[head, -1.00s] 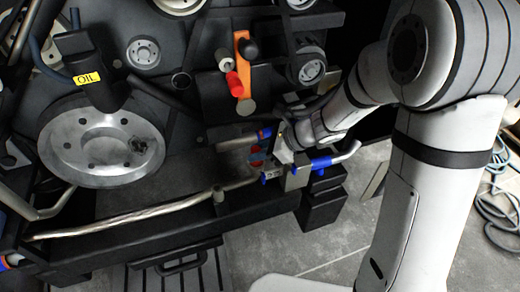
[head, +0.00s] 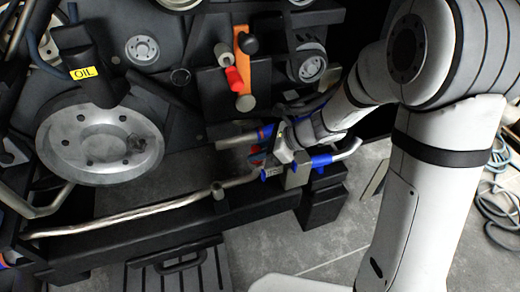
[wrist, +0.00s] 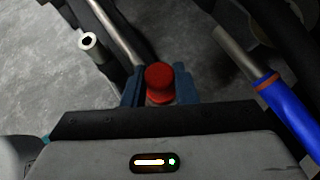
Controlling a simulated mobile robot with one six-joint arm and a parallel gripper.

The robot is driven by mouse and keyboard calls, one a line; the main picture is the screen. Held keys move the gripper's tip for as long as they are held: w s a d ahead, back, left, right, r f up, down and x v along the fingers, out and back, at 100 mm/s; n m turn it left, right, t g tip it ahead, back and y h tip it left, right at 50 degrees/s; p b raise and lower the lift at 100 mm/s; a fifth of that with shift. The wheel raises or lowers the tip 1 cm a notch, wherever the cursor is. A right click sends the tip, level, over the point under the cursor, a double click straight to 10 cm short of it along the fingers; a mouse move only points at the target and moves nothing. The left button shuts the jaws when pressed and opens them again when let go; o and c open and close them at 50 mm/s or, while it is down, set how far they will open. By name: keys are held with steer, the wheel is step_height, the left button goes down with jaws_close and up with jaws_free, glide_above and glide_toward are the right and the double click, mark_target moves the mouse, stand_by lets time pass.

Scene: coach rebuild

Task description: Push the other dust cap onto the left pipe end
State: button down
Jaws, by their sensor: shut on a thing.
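A red dust cap (wrist: 158,80) sits between the two blue fingers of my gripper (wrist: 159,92) in the wrist view; the gripper is shut on it. In the head view the gripper (head: 264,153) is low at the engine's right side, with only a bit of red showing between the fingers. The long silver pipe (head: 130,217) runs from the left up to the gripper. In the wrist view this pipe (wrist: 117,33) runs down to just behind the cap. Its end is hidden, so I cannot tell whether cap and pipe touch.
A second metal pipe (wrist: 232,48) with an orange band and blue sleeve lies right of the gripper in the wrist view. A short hollow post (wrist: 88,41) stands left. A bent pipe with a blue sleeve (head: 321,160) is close right of the gripper in the head view.

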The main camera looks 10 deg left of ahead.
steer(key=c, duration=1.1)
jaws_free()
steer(key=shift+f, duration=0.15)
steer(key=shift+o, duration=0.7)
steer(key=shift+o, duration=1.4)
steer(key=p+v, duration=0.5)
steer(key=v, duration=0.3)
steer(key=shift+s, duration=0.1)
